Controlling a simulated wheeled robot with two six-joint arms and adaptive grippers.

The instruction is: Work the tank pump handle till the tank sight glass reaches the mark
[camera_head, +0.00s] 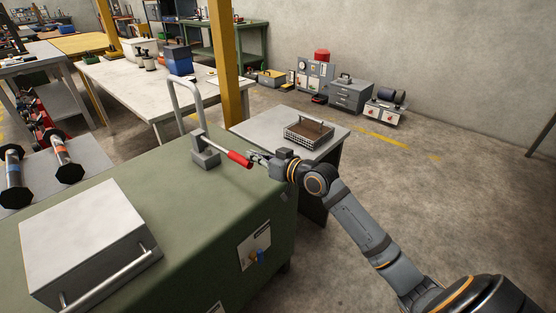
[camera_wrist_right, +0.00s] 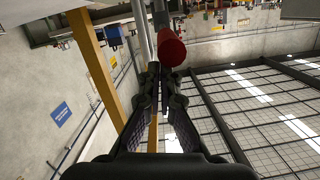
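The pump on the green cabinet-like tank (camera_head: 190,205) has a grey block base (camera_head: 205,158) and a lever with a red grip (camera_head: 239,159), which points right in the head view. The round end of the red grip (camera_wrist_right: 172,50) shows in the right wrist view, just beyond the fingertips and a little right of them. My right gripper (camera_head: 256,157) is at the grip's end. Its fingers (camera_wrist_right: 157,73) are drawn together in the wrist view, with nothing seen between them. I cannot make out the sight glass or its mark. My left gripper is not in view.
A grey box with a bar handle (camera_head: 85,235) sits on the green top. A bent grey pipe (camera_head: 185,105) rises behind the pump. A side table (camera_head: 270,128) holds a wire basket (camera_head: 308,134). A yellow post (camera_head: 226,65) stands behind. Floor is clear at right.

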